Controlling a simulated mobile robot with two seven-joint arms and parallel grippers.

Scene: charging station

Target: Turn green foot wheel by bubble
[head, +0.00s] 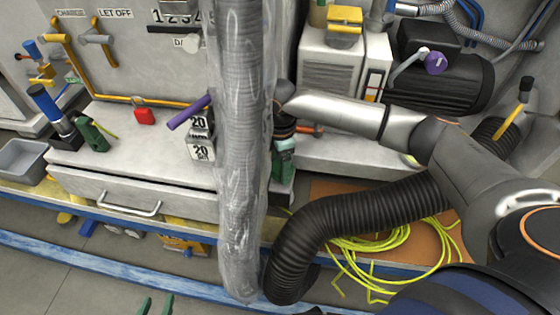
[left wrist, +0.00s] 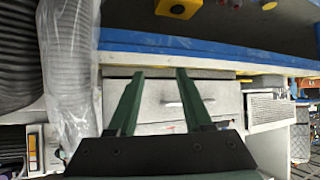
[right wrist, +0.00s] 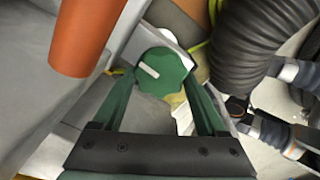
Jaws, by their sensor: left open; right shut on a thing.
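The green foot wheel (right wrist: 166,72) is a scalloped knob with a white mark on its face, in the right wrist view. My right gripper (right wrist: 161,78) has a finger on each side of the wheel and is shut on it. In the head view my right gripper (head: 283,172) is partly hidden behind the plastic-wrapped hose, and I cannot make out the wheel there. My left gripper (head: 156,304) shows only its fingertips at the bottom edge. In the left wrist view it (left wrist: 160,75) is open and empty. I cannot identify the bubble in any view.
A plastic-wrapped hose (head: 240,120) hangs in front of the bench. A black corrugated hose (head: 350,215) runs under my right arm. Yellow cable (head: 370,246) lies coiled on the shelf. An orange cylinder (right wrist: 85,35) is close to the right gripper.

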